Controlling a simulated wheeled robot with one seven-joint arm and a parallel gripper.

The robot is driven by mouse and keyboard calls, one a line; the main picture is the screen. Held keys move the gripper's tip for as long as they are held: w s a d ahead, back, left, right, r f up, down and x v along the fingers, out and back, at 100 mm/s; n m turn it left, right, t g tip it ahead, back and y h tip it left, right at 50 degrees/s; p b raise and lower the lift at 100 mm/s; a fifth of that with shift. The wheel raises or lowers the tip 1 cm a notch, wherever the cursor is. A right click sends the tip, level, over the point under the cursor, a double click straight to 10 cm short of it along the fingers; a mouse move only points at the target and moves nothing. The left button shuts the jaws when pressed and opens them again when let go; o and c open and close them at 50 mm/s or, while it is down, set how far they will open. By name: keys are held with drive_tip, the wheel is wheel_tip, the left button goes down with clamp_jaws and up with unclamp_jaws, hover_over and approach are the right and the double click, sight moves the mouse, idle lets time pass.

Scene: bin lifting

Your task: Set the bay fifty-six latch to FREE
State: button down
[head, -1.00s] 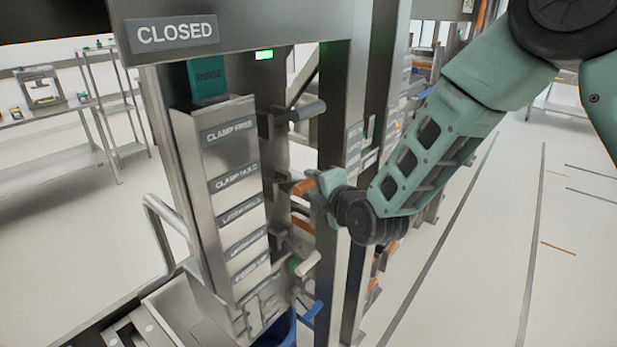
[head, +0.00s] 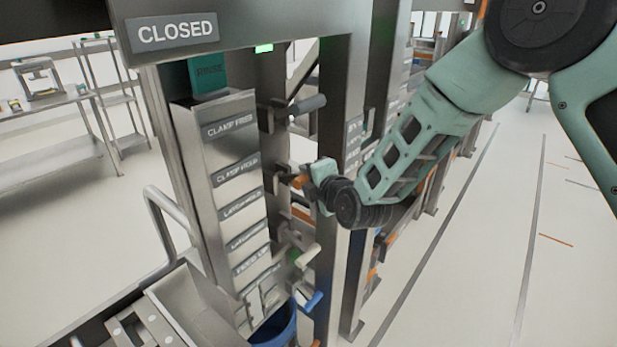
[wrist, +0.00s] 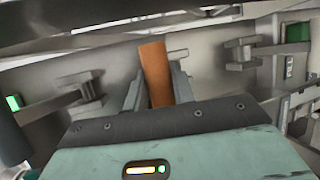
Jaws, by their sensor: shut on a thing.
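My gripper (wrist: 155,90) is shut on an orange handle (wrist: 152,62), which stands up between its two fingers in the wrist view. In the head view my gripper (head: 308,180) is beside the frame's post, at the handle's height, and its fingers are mostly hidden. A column of label plates (head: 238,190) faces left of it; the upper ones read CLAMP FREE and CLAMP HOLD, and a middle one reads LATCH HOLD. The lower labels are too blurred to read. I cannot tell which bay or setting the held handle is at.
A grey handle (head: 306,105) sticks out above my gripper; a pale handle (head: 308,256) and a blue handle (head: 312,301) are below. A steel post (head: 336,150) stands close by. A blue bin (head: 275,328) is low down. Floor at right is open.

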drive_tip(key=shift+f, duration=0.15)
wheel_tip(320, 180, down, 9)
drive_tip(key=m+t+y+b, duration=0.3)
drive_tip(key=t+b, duration=0.5)
drive_tip(key=b, duration=2.9)
drive_tip(key=shift+f+m, duration=0.2)
drive_tip(key=shift+m, duration=0.6)
drive_tip(key=shift+t+b, duration=0.35)
drive_tip(key=shift+t, duration=0.05)
drive_tip(key=c, duration=1.2)
unclamp_jaws()
drive_tip(key=shift+a, duration=0.1)
drive_tip(key=shift+o, duration=0.2)
drive_tip(key=shift+r, duration=0.1)
drive_tip(key=shift+s, duration=0.1)
